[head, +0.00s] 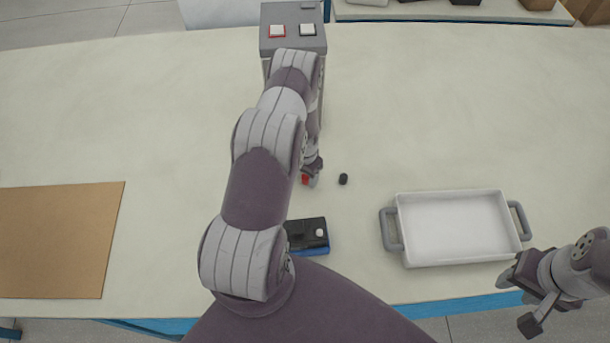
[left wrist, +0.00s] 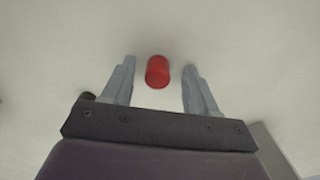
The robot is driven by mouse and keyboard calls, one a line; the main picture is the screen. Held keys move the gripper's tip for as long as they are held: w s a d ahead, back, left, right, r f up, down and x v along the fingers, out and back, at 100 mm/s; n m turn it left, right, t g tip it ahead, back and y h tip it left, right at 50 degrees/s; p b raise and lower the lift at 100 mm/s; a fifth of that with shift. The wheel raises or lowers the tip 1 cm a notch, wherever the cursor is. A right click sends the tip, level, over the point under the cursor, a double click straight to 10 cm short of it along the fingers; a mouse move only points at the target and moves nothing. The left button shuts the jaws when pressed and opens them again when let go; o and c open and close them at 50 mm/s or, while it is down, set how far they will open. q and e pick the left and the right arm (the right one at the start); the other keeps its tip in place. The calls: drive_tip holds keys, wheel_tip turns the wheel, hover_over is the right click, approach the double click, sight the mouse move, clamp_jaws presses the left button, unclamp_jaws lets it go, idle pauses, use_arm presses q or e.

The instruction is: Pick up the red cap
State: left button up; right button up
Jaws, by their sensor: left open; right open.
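The red cap (left wrist: 158,71) stands on the table in the left wrist view, centred between the tips of my open left gripper (left wrist: 160,80), with a gap on each side. My right gripper (head: 525,297) is open and empty at the table's front right edge, away from the cap.
A small black cylinder (head: 343,179) stands just right of my left gripper. A black and blue box (head: 309,236) lies nearer the front. A white tray (head: 407,257) with grey handles is at right, a brown board (head: 55,240) at left. A grey box with buttons (head: 292,44) stands at the back.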

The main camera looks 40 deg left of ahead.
use_arm(q)
drive_tip(key=shift+s+d+r, duration=0.1)
drive_tip(key=shift+d+r, duration=0.05)
drive_tip(key=shift+d, duration=0.1)
drive_tip(key=c, duration=1)
clamp_jaws()
use_arm(e)
drive_tip(key=shift+s+d, duration=0.1)
drive_tip(key=shift+d, duration=0.15)
use_arm(q)
drive_tip(key=shift+a, duration=0.1)
